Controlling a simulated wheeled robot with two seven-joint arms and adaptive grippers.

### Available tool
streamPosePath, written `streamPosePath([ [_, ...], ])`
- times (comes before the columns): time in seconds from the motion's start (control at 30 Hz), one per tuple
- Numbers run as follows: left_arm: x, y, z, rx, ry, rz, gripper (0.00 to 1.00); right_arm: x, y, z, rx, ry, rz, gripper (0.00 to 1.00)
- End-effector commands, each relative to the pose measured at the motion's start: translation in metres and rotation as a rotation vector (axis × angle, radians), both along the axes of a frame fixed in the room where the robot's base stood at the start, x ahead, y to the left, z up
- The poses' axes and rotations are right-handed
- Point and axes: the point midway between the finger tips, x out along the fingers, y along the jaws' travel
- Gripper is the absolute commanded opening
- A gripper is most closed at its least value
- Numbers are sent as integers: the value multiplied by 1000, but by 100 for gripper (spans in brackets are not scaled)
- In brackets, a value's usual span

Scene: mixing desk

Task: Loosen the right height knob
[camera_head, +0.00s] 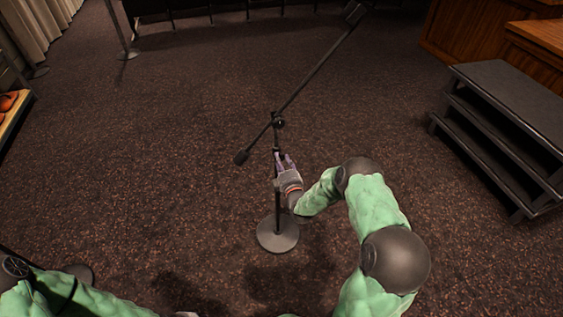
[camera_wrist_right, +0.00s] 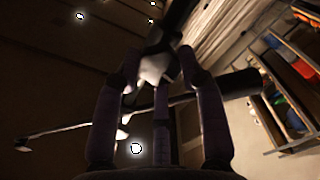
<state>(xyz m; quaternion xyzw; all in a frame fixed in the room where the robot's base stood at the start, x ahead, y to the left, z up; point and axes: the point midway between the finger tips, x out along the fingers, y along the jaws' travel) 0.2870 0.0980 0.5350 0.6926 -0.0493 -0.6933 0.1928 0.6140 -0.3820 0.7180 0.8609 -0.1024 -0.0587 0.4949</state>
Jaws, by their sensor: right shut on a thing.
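A black microphone stand stands upright on the carpet, with a round base (camera_head: 278,236), a thin pole (camera_head: 277,205) and a tilted boom (camera_head: 318,72). My right gripper (camera_head: 281,160) is at the pole, below the boom joint (camera_head: 278,121). Its fingers are closed around the stand at about the height knob, which they hide in the head view. In the right wrist view the fingertips (camera_wrist_right: 160,66) flank the stand, with a pale, bright patch (camera_wrist_right: 153,68) between them. My left arm shows at the bottom left of the head view, but its gripper is out of view.
Dark steps (camera_head: 515,110) stand at the right beside a wooden structure (camera_head: 470,35). Another stand (camera_head: 128,53) is at the back left. The carpet around the microphone stand is clear.

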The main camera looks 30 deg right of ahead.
Motion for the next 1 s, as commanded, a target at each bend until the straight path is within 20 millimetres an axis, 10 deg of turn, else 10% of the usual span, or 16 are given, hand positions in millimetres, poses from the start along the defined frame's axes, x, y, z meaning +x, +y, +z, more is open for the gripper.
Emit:
streamPosePath([
  [1.0,0,0,0,0,0,0,40,0,2,0,-296,71,4,7],
])
